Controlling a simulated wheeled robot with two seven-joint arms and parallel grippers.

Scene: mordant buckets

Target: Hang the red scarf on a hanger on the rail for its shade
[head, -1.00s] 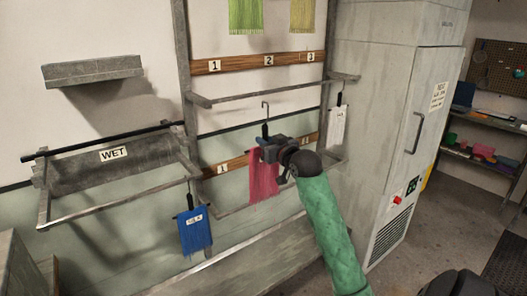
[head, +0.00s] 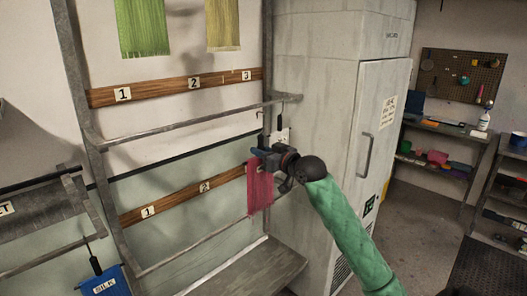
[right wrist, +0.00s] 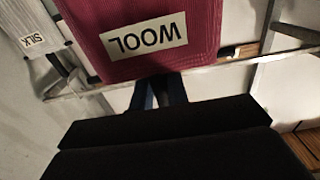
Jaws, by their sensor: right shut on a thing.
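The red scarf (head: 260,190) hangs from my right gripper (head: 268,157), which is shut at its top. In the right wrist view the scarf (right wrist: 205,22) fills the top middle, and its tag reads WOOL upside down. The gripper is in front of the right end of the lower numbered board (head: 180,196), below the upper rail (head: 190,126) and above the lower rail (head: 190,247). The scarf's hanger hook cannot be made out now. I cannot tell whether the scarf touches the lower rail. My left gripper is not in view.
A green scarf (head: 142,28) and a yellowish scarf (head: 222,22) hang above the upper numbered board (head: 150,90). A white scarf tagged SILK (right wrist: 38,38) hangs close by. A blue SILK scarf (head: 105,285) is at lower left. A grey cabinet (head: 325,110) stands right of the rack.

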